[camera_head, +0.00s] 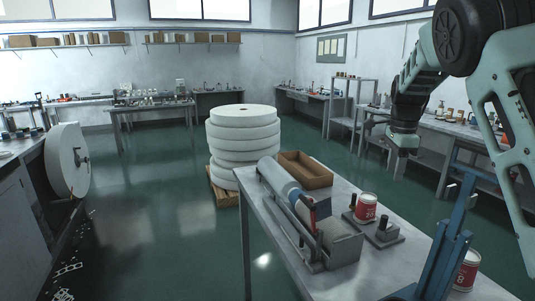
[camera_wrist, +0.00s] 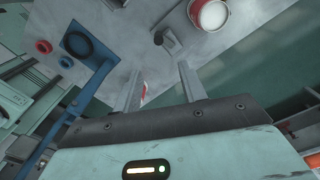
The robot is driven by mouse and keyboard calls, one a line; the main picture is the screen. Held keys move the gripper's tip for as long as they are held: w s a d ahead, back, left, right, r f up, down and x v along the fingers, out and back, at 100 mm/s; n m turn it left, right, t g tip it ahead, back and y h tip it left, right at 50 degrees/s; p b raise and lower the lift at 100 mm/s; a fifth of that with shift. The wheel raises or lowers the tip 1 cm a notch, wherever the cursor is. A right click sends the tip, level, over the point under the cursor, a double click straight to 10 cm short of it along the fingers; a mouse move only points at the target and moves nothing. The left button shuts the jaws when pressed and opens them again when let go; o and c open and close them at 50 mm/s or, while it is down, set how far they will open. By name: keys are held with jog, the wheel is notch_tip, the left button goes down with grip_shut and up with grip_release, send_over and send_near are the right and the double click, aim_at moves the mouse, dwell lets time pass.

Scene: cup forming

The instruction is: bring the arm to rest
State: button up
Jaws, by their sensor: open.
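My gripper (camera_head: 404,152) hangs at the end of my arm at the right of the head view, above and beyond the right side of the workbench (camera_head: 345,184). It points downward and is clear of the bench. In the wrist view its two fingers (camera_wrist: 160,82) stand apart with a gap between them, and I see nothing held. A red and white can (camera_head: 366,208) stands upright on the bench, below the gripper in the head view. A round white-topped can with a red edge shows in the wrist view (camera_wrist: 210,14), beyond the fingers.
The bench carries a roller machine (camera_head: 300,215), a brown open box (camera_head: 305,170) and a blue stand (camera_head: 447,235). Another red can (camera_head: 466,270) is at the right. Stacked white rolls (camera_head: 243,140) stand behind the bench. Green floor (camera_head: 150,200) is open at left.

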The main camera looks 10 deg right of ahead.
jog(key=s+a+f+n+y, duration=0.1)
jog(key=s+a+n, duration=0.35)
jog(key=a, duration=0.45)
jog(key=s+a+f+n+b, duration=0.1)
jog(key=s+a+n, duration=0.35)
jog(key=a, duration=0.35)
jog(key=s+a+f+n+y, duration=0.1)
jog(key=s+a+n, duration=0.2)
jog(key=a+n, duration=0.45)
jog(key=s+a+f+n, duration=0.1)
jog(key=s+a+n, duration=0.2)
jog(key=s, duration=0.4)
jog(key=s+a+f+n+h, duration=0.1)
jog(key=s+a+n, duration=0.3)
jog(key=s+n, duration=0.2)
jog(key=s+a+f+n, duration=0.2)
jog(key=s+a+n, duration=0.1)
jog(key=s, duration=0.5)
jog(key=shift+s+a+n+b, duration=0.25)
jog(key=shift+s+n+b, duration=0.15)
jog(key=shift+n, duration=0.35)
